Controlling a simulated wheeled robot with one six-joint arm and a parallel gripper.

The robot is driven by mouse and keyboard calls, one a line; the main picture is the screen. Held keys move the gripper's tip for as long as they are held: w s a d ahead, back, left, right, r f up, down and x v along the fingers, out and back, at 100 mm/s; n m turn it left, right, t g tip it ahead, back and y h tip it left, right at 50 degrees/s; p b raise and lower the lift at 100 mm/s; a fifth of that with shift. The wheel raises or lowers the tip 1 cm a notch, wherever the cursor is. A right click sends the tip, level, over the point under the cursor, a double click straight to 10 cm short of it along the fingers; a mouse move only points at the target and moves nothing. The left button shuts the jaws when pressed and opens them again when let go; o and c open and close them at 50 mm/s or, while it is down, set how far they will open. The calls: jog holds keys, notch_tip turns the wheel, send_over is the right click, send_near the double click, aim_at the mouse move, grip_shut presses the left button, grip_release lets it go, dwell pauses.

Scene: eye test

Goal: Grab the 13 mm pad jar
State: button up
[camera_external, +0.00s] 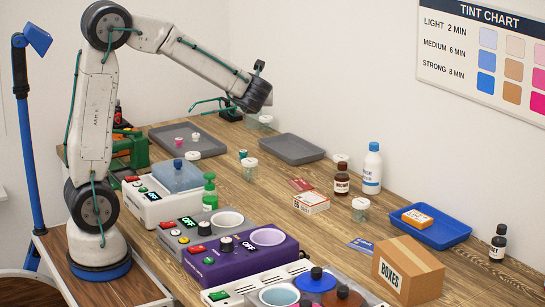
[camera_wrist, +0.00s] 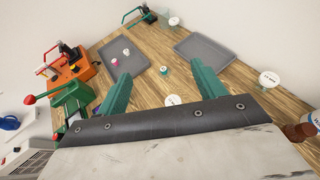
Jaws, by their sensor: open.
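Several clear jars with white lids stand on the wooden table, and I cannot read their sizes, so I cannot tell which is the 13 mm one. In the external view, one jar (camera_external: 250,170) stands between the trays, one (camera_external: 265,121) at the back by the wall, one (camera_external: 360,212) farther right, and one (camera_external: 341,160) partly behind a brown bottle. Another lid (camera_wrist: 269,79) lies to the right.
A grey tray (camera_external: 207,151) holds small pink and white pieces; another grey tray (camera_external: 291,158) looks empty. A small teal item (camera_external: 243,153) stands near the middle jar. Brown (camera_external: 341,181) and white (camera_external: 372,170) bottles stand right.

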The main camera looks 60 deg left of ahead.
send_near(250, 166)
jog(key=x, duration=0.5)
jog(key=shift+w+r, duration=0.1)
jog(key=shift+r, duration=0.2)
jog(key=x, duration=0.8)
jog(key=shift+d+f, duration=0.1)
jog(key=shift+f, duration=0.25)
jog(key=shift+c, duration=0.3)
jog(key=shift+s, duration=0.25)
jog(key=c, duration=1)
